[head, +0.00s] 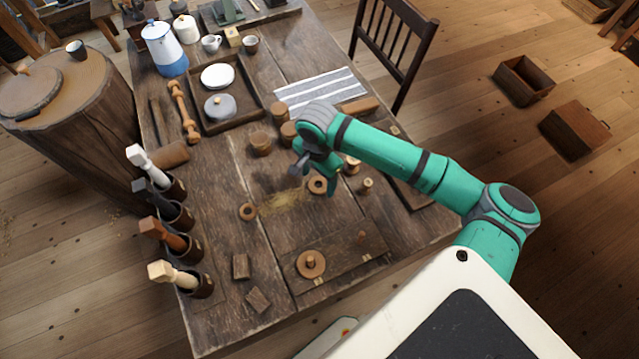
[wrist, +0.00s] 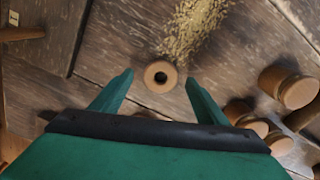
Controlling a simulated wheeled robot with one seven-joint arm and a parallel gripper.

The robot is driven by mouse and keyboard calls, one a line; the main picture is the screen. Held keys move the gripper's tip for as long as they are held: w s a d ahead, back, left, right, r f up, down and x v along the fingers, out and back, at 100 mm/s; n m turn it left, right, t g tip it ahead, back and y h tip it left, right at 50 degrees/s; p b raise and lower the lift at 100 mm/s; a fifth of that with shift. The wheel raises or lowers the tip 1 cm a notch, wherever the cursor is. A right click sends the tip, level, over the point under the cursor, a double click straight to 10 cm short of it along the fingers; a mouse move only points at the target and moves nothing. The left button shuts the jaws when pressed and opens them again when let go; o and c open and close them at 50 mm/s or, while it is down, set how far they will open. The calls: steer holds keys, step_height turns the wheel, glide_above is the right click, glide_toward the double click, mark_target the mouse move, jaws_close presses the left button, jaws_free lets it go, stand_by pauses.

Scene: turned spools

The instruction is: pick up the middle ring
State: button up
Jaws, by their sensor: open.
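A light-brown turned wooden ring (head: 312,187) lies flat on the table close below my gripper (head: 324,180) in the head view. In the wrist view a ring (wrist: 150,76) with a dark hole lies between and just beyond the two open green fingers of my gripper (wrist: 160,78); nothing is held. Another ring (head: 243,212) lies to the left, past a sawdust patch. A round wooden piece (head: 305,266) with a raised centre sits on a dark board (head: 345,262) at the front. Which ring is the middle one is not certain from the pictures.
Sawdust (head: 284,202) lies beside the ring. Wooden spools (head: 260,145) stand behind and also appear at right in the wrist view (wrist: 290,88). Small blocks (head: 241,267) lie at front left. Mallets in cups (head: 182,279) line the left edge. A tray (head: 247,122) is farther back.

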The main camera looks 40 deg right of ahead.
steer(key=shift+a+f, duration=0.2)
steer(key=shift+f, duration=1)
steer(key=c, duration=1.1)
steer(key=shift+r, duration=0.1)
step_height(320, 180, up, 10)
steer(key=shift+f, duration=0.1)
steer(key=shift+w, duration=0.15)
